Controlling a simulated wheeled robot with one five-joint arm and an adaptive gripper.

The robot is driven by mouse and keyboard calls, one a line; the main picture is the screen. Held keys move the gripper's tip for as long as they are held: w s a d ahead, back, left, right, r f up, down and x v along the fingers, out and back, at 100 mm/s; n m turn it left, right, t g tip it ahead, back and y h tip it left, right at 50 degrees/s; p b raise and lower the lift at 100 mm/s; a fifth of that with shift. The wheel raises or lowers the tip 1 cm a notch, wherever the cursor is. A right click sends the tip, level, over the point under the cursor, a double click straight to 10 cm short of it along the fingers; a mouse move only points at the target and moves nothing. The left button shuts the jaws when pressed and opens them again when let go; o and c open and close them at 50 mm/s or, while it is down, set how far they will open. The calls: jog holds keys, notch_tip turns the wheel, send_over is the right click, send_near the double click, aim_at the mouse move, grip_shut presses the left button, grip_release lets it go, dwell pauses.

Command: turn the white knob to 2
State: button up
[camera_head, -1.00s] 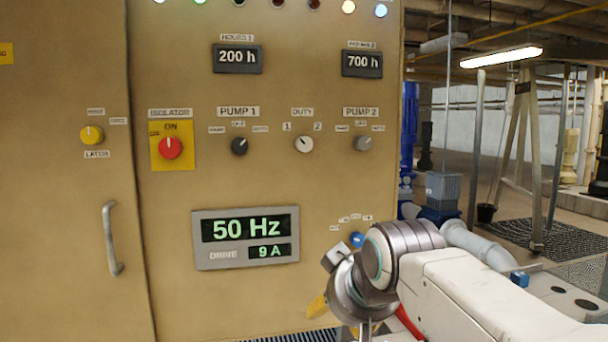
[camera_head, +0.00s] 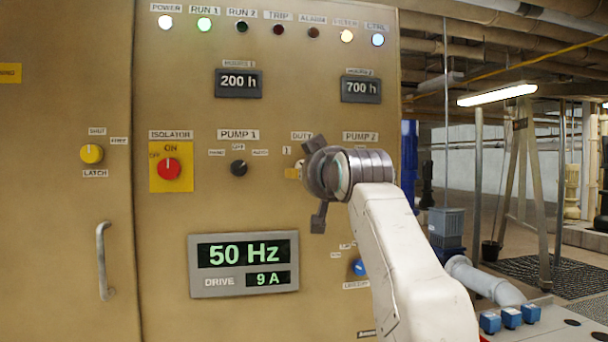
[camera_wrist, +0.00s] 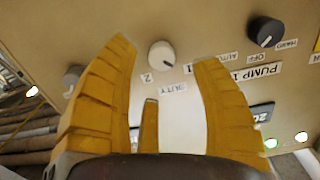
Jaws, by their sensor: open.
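The white knob (camera_wrist: 161,54) sits on the tan panel under the DUTY label (camera_wrist: 172,88), with a 2 label (camera_wrist: 147,78) and a 1 label (camera_wrist: 188,69) beside it. The wrist view is turned about upside down. The fingers do not visibly touch the knob.
The black PUMP 1 knob (camera_head: 238,168) is left of my gripper. The grey PUMP 2 knob (camera_wrist: 73,75) shows in the wrist view.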

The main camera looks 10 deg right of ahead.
jog(key=shift+w+r+p, duration=0.15)
jog(key=shift+w+p, duration=1.1)
jog(key=shift+w, duration=0.6)
jog(key=shift+w+r+p, duration=0.15)
jog(key=shift+w+p, duration=1.1)
jog(key=shift+w, duration=0.6)
jog(key=shift+c, duration=0.4)
grip_shut()
